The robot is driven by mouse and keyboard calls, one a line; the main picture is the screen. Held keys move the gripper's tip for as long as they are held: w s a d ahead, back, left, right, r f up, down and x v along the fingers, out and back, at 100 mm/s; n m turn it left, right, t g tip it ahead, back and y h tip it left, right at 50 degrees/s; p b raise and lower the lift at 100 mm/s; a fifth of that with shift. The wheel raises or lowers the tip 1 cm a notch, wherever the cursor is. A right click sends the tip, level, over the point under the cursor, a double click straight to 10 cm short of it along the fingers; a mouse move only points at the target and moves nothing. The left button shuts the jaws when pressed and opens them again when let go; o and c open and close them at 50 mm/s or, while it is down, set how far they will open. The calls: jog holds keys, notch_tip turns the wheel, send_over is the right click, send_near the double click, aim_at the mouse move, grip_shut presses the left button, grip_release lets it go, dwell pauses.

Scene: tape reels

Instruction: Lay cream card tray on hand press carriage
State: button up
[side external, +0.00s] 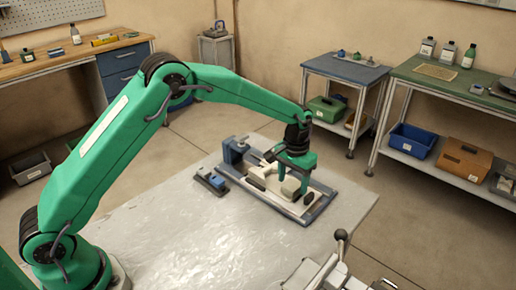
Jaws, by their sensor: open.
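The hand press (238,150) stands near the far edge of the table, with a blue upright at its left end. Its long blue-edged carriage (312,216) runs toward the lower right. A flat cream piece, apparently the cream card tray (272,190), lies over the carriage, with pale blocky parts on it or just above it. My gripper (293,186) points down over the carriage and tray, open. Its fingers and wrist hide part of the tray. I cannot tell whether the fingers touch it.
A small blue-and-dark fixture (211,181) sits left of the press. A metal device with a knobbed lever (340,236) is at the front right. The table's (200,245) front middle is clear. Side benches with bottles and bins stand apart behind.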

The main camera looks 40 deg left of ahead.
notch_tip(320, 180, up, 11)
jog(key=shift+r, duration=0.15)
dwell(0.4)
dwell(0.5)
jog(key=s+a+r+t, duration=0.1)
jog(key=s+a+r, duration=0.3)
jog(key=s+r, duration=0.3)
jog(key=s+a+r+t, duration=0.2)
jog(key=s+a+r, duration=0.25)
jog(key=s, duration=0.35)
jog(key=s+a+f+t, duration=0.1)
jog(key=s, duration=0.7)
jog(key=s+a+f+t, duration=0.1)
jog(key=s+a, duration=0.1)
jog(key=s, duration=0.7)
jog(key=shift+s+a+t, duration=0.3)
